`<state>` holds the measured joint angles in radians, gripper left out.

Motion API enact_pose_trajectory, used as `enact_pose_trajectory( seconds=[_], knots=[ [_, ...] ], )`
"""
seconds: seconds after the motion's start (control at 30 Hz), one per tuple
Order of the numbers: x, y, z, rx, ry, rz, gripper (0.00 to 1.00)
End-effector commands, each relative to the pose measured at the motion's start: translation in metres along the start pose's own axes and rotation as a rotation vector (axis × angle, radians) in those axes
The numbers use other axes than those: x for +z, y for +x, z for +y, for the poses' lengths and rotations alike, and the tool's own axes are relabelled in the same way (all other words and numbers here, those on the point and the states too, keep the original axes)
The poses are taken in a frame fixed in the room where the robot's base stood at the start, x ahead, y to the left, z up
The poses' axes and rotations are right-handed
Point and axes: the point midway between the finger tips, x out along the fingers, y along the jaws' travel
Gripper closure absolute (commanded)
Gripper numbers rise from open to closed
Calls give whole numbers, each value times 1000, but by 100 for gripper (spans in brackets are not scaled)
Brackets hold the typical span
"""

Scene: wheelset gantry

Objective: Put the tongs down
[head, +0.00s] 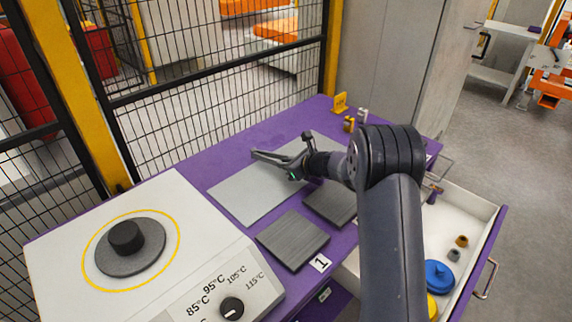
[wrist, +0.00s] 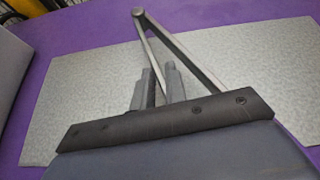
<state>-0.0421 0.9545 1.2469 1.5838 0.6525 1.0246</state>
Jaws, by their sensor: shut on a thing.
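The tongs (head: 268,156) are grey metal and V-shaped. They are over the pale grey mat (head: 240,200) on the purple table. In the wrist view the tongs (wrist: 185,50) have their hinge at the top and their two legs spread towards me. My gripper (head: 299,166) is shut on the tongs; in the wrist view its fingers (wrist: 160,85) are close around one leg near the middle. The mat (wrist: 85,85) lies beneath. I cannot tell whether the tongs touch it. The leg ends are hidden behind my gripper's body.
A hotplate (head: 190,220) with a black weight (head: 126,237) stands at left. Two dark grey plates (head: 293,239) lie in front of the mat. An open drawer (head: 480,215) with small parts is at right. Small yellow items (head: 340,103) stand at the back. Mesh fencing (head: 220,75) runs behind.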

Motion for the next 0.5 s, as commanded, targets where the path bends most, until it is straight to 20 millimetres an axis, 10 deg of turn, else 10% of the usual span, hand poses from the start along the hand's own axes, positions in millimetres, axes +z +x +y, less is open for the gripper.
enact_pose_trajectory(
  seconds=[0.5],
  knots=[
    [-4,1,1,2,4,4,64]
  ],
)
